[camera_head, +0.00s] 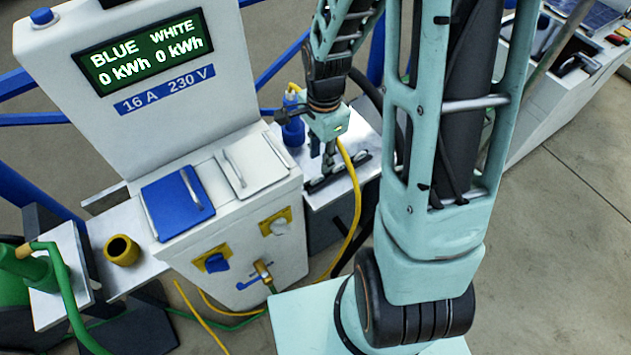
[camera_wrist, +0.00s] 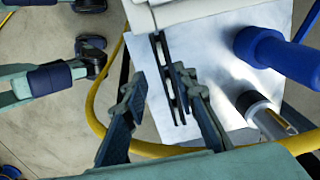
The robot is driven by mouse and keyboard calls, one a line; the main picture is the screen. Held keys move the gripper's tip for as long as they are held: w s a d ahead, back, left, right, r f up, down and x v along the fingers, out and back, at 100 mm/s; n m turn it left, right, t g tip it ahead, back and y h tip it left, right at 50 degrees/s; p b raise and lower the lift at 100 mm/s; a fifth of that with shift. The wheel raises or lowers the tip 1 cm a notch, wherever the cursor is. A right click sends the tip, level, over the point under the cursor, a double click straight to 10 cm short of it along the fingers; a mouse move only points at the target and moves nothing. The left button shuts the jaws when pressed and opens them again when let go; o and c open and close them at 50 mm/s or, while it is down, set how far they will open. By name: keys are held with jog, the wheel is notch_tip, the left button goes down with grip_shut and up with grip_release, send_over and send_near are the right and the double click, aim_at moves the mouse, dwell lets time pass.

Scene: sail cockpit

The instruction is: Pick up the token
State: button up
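My gripper (camera_head: 322,158) points down over a small white side table (camera_head: 345,188) right of the white power pedestal. In the wrist view my gripper (camera_wrist: 165,90) has its two fingers apart, with a visible gap between them. A dark slotted rail (camera_wrist: 168,75) on the table top shows in this gap. I cannot make out a token for certain in either view, and nothing is visibly held between the fingers. Whether the fingertips touch the rail cannot be told.
A blue plug (camera_wrist: 278,55) and a dark cylinder with a metal end (camera_wrist: 252,103) are at the table's right in the wrist view. A yellow cable (camera_head: 352,200) hangs past the table. The pedestal (camera_head: 225,190) has a blue lid (camera_head: 178,203). A yellow cup (camera_head: 122,250) stands left.

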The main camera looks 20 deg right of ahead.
aim_at(318, 177)
notch_tip(318, 177, down, 3)
jog(key=shift+w+a+f+b, duration=0.1)
jog(key=shift+a+f+b, duration=0.05)
jog(key=shift+f, duration=1.2)
jog(key=shift+w+a+f+b, duration=0.1)
jog(key=shift+a+f+b, duration=0.05)
jog(key=shift+f, duration=1.15)
jog(key=shift+c, duration=0.2)
grip_shut()
